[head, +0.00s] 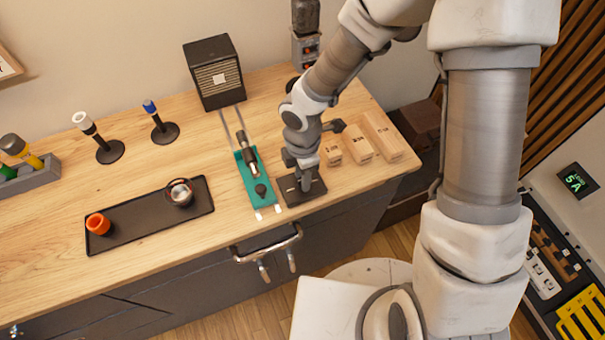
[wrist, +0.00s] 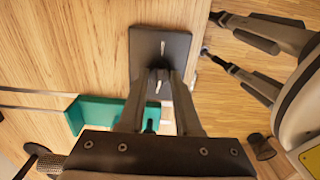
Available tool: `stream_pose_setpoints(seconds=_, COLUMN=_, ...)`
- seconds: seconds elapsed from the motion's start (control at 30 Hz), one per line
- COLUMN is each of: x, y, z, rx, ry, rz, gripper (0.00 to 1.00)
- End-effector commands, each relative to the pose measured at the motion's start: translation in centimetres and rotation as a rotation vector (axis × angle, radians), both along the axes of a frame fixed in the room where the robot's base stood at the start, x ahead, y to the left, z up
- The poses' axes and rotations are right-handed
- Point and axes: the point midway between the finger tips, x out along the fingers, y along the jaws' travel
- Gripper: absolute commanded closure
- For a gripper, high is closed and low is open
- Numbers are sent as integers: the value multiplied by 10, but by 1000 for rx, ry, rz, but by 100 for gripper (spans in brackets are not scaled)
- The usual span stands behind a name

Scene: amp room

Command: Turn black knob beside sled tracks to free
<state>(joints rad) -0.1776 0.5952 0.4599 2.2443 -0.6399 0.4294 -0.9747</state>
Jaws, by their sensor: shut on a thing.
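The dark square base plate (head: 317,187) of the black knob sits at the table's front, just right of the teal sled (head: 268,199). In the wrist view, the plate (wrist: 146,42) carries a pale line mark. My gripper (head: 305,186) points down over the plate, and its fingers (wrist: 158,80) are closed on the black knob (wrist: 156,82). A white pointer line shows on the knob between the fingers. Most of the knob is hidden by the fingers. The sled tracks (head: 240,117) run back from the sled towards a black speaker-like box.
Wooden blocks (head: 361,143) stand to the right of my gripper. The black box (head: 214,72) is at the back. A dark tray (head: 145,224) with an orange cup lies to the left. A metal handle (head: 267,249) juts from the front below the table edge.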

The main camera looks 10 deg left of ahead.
Motion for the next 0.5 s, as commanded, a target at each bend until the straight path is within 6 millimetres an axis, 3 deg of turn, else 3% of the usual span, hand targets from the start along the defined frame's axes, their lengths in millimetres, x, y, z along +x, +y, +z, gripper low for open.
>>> stream_pose_setpoints(seconds=0.17, x=1, y=0, z=0, rx=1, ry=-2, rz=1, gripper=100)
stream_pose_setpoints(seconds=0.2, x=1, y=0, z=0, rx=1, ry=-2, rz=1, gripper=62)
stream_pose_setpoints(seconds=0.33, x=0, y=0, z=0, rx=1, ry=-1, rz=0, gripper=39)
stream_pose_setpoints(seconds=0.5, x=0, y=0, z=0, rx=1, ry=-1, rz=0, gripper=37)
